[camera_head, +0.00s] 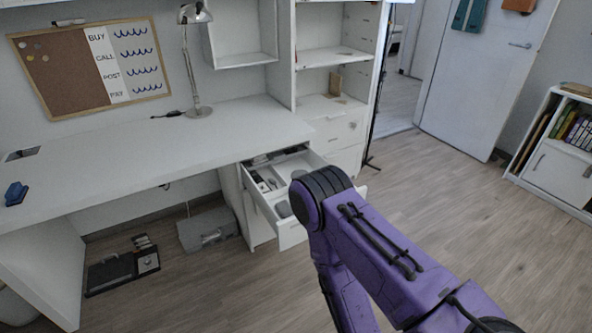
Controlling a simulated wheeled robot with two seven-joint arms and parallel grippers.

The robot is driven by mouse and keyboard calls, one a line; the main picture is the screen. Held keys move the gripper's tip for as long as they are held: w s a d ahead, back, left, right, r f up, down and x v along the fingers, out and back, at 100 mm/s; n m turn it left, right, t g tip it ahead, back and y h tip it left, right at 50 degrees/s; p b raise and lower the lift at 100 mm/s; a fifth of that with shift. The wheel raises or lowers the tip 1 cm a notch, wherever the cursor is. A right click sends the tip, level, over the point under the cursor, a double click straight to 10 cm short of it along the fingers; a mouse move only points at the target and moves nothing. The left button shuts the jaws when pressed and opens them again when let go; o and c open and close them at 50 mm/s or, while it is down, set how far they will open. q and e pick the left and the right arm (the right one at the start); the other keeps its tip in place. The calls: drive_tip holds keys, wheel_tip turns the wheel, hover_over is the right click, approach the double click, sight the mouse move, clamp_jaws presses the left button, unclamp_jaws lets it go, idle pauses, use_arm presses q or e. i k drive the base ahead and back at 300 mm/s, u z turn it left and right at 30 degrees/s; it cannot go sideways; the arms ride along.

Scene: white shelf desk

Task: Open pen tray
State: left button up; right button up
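The pen tray, a white drawer (292,238) under the right end of the desk, stands pulled out. Its inside shows dividers with small dark and grey items in the compartments. My purple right arm (375,245) comes in from the lower right, and its bend covers the right part of the drawer. My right gripper does not show, so I cannot tell whether it touches the drawer. My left arm and gripper are not in view.
The white desk (150,150) carries a lamp (195,60) and a small blue object (15,193). A grey box (207,230) and a dark case (110,272) lie on the floor below. A low shelf (560,165) stands at right. The wooden floor between is clear.

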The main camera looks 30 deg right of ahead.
sight(279, 157)
drive_tip(key=k, duration=0.1)
drive_tip(key=z, duration=1.2)
